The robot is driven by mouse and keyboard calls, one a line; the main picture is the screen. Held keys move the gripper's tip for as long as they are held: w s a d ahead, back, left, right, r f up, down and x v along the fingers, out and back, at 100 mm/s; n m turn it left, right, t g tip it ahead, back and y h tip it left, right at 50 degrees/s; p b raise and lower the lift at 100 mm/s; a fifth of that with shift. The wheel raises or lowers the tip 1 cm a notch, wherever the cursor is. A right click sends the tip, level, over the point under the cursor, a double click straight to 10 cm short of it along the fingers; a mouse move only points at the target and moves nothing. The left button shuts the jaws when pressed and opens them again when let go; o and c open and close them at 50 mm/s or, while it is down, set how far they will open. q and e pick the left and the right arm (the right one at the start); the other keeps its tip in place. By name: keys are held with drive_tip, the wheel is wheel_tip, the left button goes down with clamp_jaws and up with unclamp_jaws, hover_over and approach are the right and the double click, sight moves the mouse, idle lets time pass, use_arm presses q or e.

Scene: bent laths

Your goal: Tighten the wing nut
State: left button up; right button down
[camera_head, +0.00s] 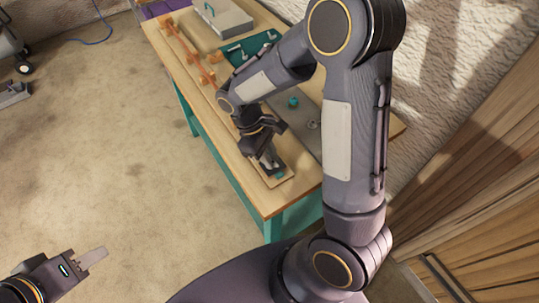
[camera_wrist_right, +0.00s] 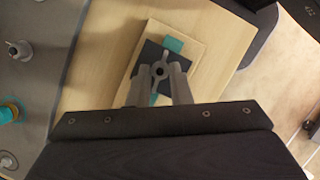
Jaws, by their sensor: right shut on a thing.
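The grey wing nut (camera_wrist_right: 160,71) sits at the middle of a dark block (camera_wrist_right: 150,55) on a pale wooden board (camera_wrist_right: 190,48). A teal strip (camera_wrist_right: 173,44) shows at two sides of the block. My right gripper (camera_head: 270,164) is over this board at the near end of the workbench. In the right wrist view its two grey fingers (camera_wrist_right: 161,80) stand either side of the wing nut, shut on it. The fingers hide part of the nut and block.
The workbench (camera_head: 185,70) has teal legs. A grey mat (camera_head: 310,150) on it holds small parts, including a teal knob (camera_head: 293,102). Orange-brown pieces (camera_head: 190,55) and a grey case (camera_head: 222,18) lie further back. Open floor (camera_head: 110,150) lies left; a wall is right.

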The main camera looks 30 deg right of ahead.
drive_tip(key=c, duration=1.3)
unclamp_jaws()
drive_tip(key=shift+c, duration=0.2)
drive_tip(key=shift+r, duration=0.1)
drive_tip(key=v, duration=0.7)
drive_tip(key=shift+w+r, duration=0.2)
drive_tip(key=shift+r, duration=0.1)
drive_tip(key=s+r+m+t+y, duration=0.3)
drive_tip(key=s+m+t, duration=0.1)
drive_tip(key=s, duration=0.3)
drive_tip(key=s+d+r+m+t+y, duration=0.1)
drive_tip(key=s+r+m+t+y, duration=0.2)
drive_tip(key=s, duration=0.5)
drive_tip(key=shift+r+m+t, duration=0.6)
drive_tip(key=shift+m+t, duration=0.3)
drive_tip(key=shift+t, duration=0.3)
